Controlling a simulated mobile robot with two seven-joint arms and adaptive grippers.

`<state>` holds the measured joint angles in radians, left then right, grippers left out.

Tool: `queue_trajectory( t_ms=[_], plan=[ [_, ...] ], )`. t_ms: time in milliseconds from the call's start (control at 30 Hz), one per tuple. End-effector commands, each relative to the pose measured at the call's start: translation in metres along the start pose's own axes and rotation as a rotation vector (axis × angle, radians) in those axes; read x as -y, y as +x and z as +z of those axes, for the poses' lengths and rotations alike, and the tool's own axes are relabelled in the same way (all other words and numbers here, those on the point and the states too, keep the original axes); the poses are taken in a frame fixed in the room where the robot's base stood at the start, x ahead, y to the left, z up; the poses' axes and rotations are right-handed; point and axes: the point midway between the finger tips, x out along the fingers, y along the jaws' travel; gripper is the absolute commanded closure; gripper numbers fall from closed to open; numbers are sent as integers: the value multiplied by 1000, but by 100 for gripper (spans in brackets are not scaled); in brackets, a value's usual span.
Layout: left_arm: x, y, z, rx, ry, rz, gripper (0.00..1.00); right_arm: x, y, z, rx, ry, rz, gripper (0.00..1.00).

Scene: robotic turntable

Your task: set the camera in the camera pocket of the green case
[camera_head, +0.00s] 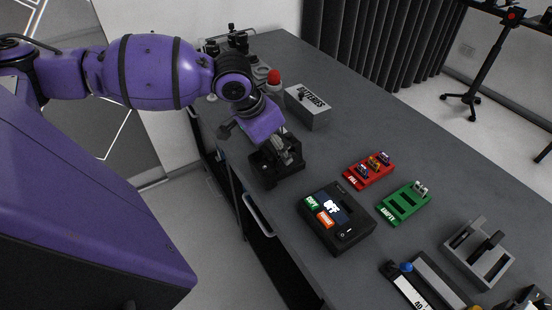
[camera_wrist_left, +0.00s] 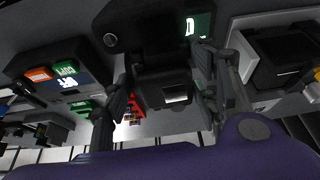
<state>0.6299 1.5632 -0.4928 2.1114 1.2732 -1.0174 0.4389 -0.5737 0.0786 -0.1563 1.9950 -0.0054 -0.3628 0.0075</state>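My left gripper (camera_head: 281,148) reaches down from the left at the table's near edge, over a black boxy object (camera_head: 262,168). In the left wrist view its two fingers (camera_wrist_left: 163,72) stand on either side of a black body (camera_wrist_left: 150,95) with a small pale screen, which looks like the camera. The fingers are close to its sides; whether they press on it I cannot tell. A black base with a green lettered panel (camera_wrist_left: 198,25) lies beyond it. My right gripper is not in view.
A black box with copy and format buttons (camera_head: 355,234) stands right of the gripper. Beyond are a red FULL tray (camera_head: 354,181), a green EMPTY tray (camera_head: 397,215) and a grey BATTERIES box (camera_head: 309,111). A grey slotted stand (camera_head: 461,258) is at right.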

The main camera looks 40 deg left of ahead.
Motion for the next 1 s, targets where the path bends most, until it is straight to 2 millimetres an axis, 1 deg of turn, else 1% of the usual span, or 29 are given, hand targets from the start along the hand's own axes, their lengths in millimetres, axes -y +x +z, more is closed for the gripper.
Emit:
queue_trajectory(
  t_ms=[33,300,367,567,667,767,1000],
  plan=[
    [0,0,0,0,0,1,60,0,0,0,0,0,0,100],
    [0,0,0,1,-1,1,95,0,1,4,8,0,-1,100],
    [0,-1,-1,-3,0,0,100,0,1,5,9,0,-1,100],
    [0,-2,-2,-3,0,0,100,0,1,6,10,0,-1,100],
    [0,-9,-5,-5,1,-2,100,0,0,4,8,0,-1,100],
    [0,-24,-12,-7,2,-3,100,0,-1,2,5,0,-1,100],
    [0,-67,-30,-9,1,-3,100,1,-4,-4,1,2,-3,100]
  ],
)
